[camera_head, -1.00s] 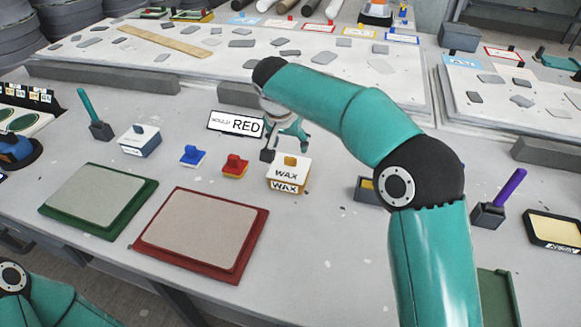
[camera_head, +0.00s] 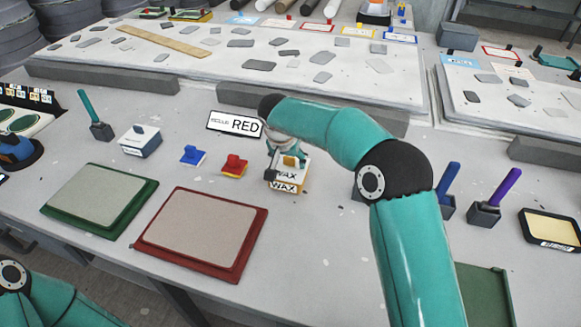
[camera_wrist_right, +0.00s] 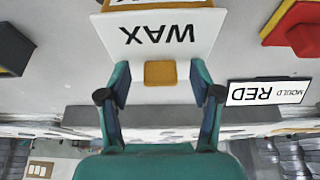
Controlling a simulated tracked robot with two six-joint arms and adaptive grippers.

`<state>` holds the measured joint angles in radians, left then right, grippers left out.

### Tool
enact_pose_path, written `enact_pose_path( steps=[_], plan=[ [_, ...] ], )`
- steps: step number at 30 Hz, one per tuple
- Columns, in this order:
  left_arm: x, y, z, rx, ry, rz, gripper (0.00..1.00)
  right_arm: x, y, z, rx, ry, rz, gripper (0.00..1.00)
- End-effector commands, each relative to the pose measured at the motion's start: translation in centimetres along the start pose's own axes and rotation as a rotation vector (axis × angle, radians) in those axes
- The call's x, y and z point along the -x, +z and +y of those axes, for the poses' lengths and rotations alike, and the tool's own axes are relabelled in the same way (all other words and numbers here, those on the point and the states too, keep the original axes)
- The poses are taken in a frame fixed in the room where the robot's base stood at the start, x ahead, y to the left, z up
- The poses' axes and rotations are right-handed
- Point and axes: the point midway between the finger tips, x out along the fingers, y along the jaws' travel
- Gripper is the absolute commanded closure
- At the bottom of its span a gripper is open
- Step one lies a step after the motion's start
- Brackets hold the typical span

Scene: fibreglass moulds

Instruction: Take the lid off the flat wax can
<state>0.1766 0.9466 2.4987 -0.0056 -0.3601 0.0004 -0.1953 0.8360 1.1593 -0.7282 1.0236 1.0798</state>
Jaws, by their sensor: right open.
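The flat wax can (camera_head: 287,188) stands on the table, a tan box with a white lid (camera_head: 284,174). The lid reads WAX and has a small tan knob (camera_head: 290,161), which also shows in the right wrist view (camera_wrist_right: 160,74). My right gripper (camera_head: 288,157) is over the can, behind the lid's lettering. In the right wrist view its open fingers (camera_wrist_right: 160,68) stand on either side of the knob, with a gap on both sides. The lid sits on the can. My left gripper is out of view.
A sign reading MOULD RED (camera_head: 235,124) stands behind and left of the can. A red block (camera_head: 235,165) and a blue block (camera_head: 193,155) are to its left. A red-framed mould (camera_head: 205,230) lies in front-left. Bare table lies in front of the can.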

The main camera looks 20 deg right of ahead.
Motion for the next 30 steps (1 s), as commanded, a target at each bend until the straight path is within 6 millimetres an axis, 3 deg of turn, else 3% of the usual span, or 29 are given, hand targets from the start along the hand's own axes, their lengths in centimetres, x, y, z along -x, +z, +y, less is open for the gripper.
enact_pose_path(
  steps=[1,9,11,23,30],
  plan=[
    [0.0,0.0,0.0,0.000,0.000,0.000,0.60,0.0,0.0,0.0,0.000,0.000,0.000,0.37],
    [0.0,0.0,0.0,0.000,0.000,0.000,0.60,0.0,0.0,0.1,-0.001,0.001,0.000,0.82],
    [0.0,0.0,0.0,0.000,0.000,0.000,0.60,0.0,0.0,0.1,-0.001,0.001,-0.001,0.89],
    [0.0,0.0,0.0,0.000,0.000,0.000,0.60,0.4,-0.2,0.1,-0.002,0.001,0.001,0.89],
    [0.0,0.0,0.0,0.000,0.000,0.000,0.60,2.6,-1.1,0.1,-0.005,-0.001,0.002,0.89]
  ],
)
